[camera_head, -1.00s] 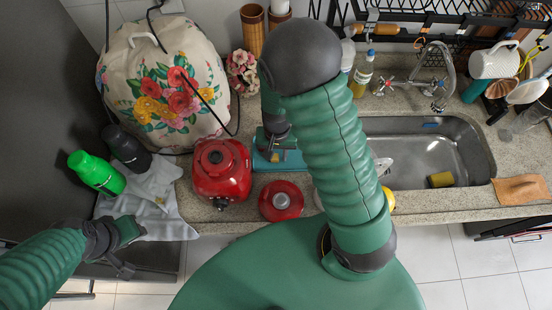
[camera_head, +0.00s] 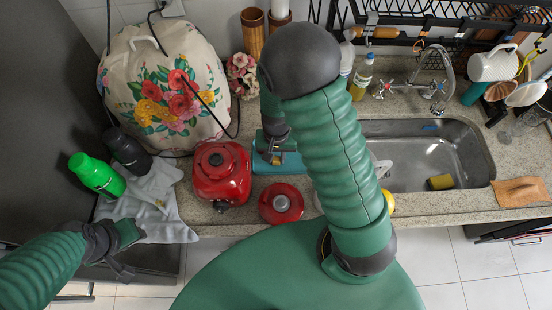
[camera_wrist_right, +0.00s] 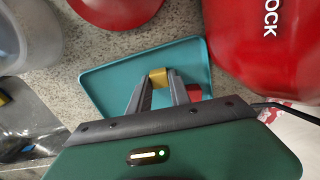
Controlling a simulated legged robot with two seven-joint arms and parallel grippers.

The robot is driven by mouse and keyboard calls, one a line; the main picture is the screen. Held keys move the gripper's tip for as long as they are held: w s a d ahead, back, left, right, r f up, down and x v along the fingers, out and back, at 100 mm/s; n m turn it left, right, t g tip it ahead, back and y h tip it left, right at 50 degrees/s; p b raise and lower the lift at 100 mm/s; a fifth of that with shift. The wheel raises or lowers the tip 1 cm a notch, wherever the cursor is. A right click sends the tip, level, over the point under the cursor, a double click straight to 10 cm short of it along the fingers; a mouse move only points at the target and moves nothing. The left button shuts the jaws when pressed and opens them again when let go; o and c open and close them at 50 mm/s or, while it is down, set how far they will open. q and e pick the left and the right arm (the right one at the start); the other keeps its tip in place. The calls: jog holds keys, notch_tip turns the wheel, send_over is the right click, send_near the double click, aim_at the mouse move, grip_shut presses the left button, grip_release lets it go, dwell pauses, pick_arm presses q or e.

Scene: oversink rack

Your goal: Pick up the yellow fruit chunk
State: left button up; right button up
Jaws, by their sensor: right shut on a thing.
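The yellow fruit chunk (camera_wrist_right: 158,77) is between the fingertips of my right gripper (camera_wrist_right: 158,84) in the right wrist view. The gripper is shut on it, over the teal tray (camera_wrist_right: 110,76). I cannot tell whether the chunk is clear of the tray. In the head view my right gripper (camera_head: 270,152) points down over the tray (camera_head: 293,163), and my arm hides part of this area. A small red piece (camera_wrist_right: 194,92) lies on the tray beside one finger. My left gripper (camera_head: 124,250) is low at the left, by the grey cloth (camera_head: 150,190), its fingers unclear.
A red blender base (camera_head: 221,175) and a red round-topped item (camera_head: 281,203) stand close to the tray. The sink (camera_head: 410,155) with a yellow sponge (camera_head: 440,182) is at the right. A flowered cover (camera_head: 165,85) stands at the back left.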

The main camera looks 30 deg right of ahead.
aim_at(276, 160)
notch_tip(276, 160, up, 8)
jog(key=p, duration=0.7)
jog(key=shift+f, duration=0.1)
dwell(0.3)
